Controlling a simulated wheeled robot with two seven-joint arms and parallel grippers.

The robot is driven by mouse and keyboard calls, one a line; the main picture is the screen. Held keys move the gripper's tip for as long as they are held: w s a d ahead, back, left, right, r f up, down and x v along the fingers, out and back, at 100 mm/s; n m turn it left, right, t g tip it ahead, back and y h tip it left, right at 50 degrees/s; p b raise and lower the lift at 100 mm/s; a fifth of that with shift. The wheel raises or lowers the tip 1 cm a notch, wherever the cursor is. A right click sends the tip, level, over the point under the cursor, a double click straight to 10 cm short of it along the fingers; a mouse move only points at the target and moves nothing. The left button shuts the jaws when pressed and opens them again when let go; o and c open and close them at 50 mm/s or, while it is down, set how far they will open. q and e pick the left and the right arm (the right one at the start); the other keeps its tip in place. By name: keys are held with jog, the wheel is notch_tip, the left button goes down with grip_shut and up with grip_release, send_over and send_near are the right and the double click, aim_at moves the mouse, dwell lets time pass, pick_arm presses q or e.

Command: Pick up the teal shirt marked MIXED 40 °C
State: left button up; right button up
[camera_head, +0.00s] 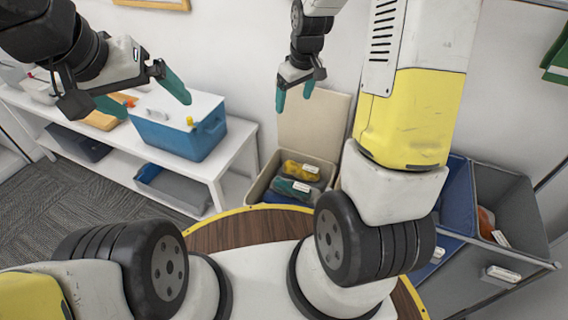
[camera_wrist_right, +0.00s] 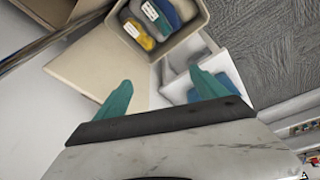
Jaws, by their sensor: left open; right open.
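A folded teal-grey cloth (camera_head: 284,186) with a white tag lies in an open beige bin (camera_head: 254,192), in front of a yellow cloth (camera_head: 290,168) that also has a tag. The tag print is too small to read. In the right wrist view the bin (camera_wrist_right: 196,28) shows at the top, with the yellow cloth (camera_wrist_right: 137,32) and a blue-grey cloth (camera_wrist_right: 185,8) inside. My right gripper (camera_head: 294,97) is open and empty, above the bin in front of its raised lid.
A blue cooler box (camera_head: 178,137) with a white lid stands on the white shelf (camera_head: 230,152), left of the bin. Grey and blue hampers (camera_head: 500,200) stand at the right, one holding an orange item (camera_head: 485,222). The bin's raised lid (camera_head: 312,125) leans by the wall.

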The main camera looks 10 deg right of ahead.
aim_at(292, 183)
jog(key=f+n+g, duration=0.1)
jog(key=f+n, duration=0.1)
jog(key=f, duration=1.2)
jog(key=w+f+n+g, duration=0.1)
jog(key=f, duration=1.4)
jog(key=f+n, duration=0.2)
jog(key=f, duration=1.2)
jog(key=shift+w+d+f+n+g+h, duration=0.15)
jog(key=shift+w+d+n+g+h, duration=0.15)
jog(key=shift+g+h, duration=0.1)
jog(key=shift+c, duration=0.2)
jog(key=c, duration=1.6)
